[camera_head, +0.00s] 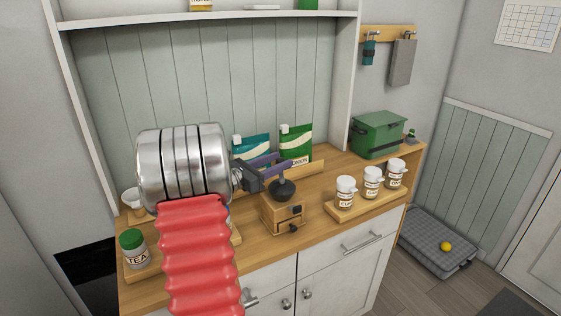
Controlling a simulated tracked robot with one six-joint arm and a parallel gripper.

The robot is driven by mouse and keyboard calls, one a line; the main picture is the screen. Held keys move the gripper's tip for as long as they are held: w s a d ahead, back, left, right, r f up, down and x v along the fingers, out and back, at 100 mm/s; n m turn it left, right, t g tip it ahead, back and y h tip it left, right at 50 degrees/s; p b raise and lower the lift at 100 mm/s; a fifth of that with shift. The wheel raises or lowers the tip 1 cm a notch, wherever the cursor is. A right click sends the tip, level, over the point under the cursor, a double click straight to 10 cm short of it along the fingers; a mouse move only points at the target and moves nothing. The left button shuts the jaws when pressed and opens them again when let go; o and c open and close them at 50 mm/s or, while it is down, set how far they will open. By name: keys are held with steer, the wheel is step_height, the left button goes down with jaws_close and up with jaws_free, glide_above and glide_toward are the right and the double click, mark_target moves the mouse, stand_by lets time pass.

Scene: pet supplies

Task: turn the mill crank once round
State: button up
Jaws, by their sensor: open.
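The mill (283,212) stands upright on the wooden counter. It has a square wooden body, a small dark knob on its front and a dark rounded bowl on top. A short dark stem rises from the bowl, but I cannot make out the full crank or its handle, as my gripper partly covers that area. My gripper (281,163) points right with its purple fingers apart and nothing seen between them. It appears just above the mill's top; I cannot tell whether it touches the crank.
Teal (250,150) and green (297,145) pouches stand behind the gripper. Several white-lidded jars stand on a wooden tray (352,212) to the right. A green box (378,135) is at the back right. A green-lidded tea jar (134,250) is at the left.

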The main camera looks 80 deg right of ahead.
steer(key=shift+s+d, duration=0.45)
steer(key=shift+d, duration=0.05)
steer(key=shift+c, duration=0.5)
jaws_close()
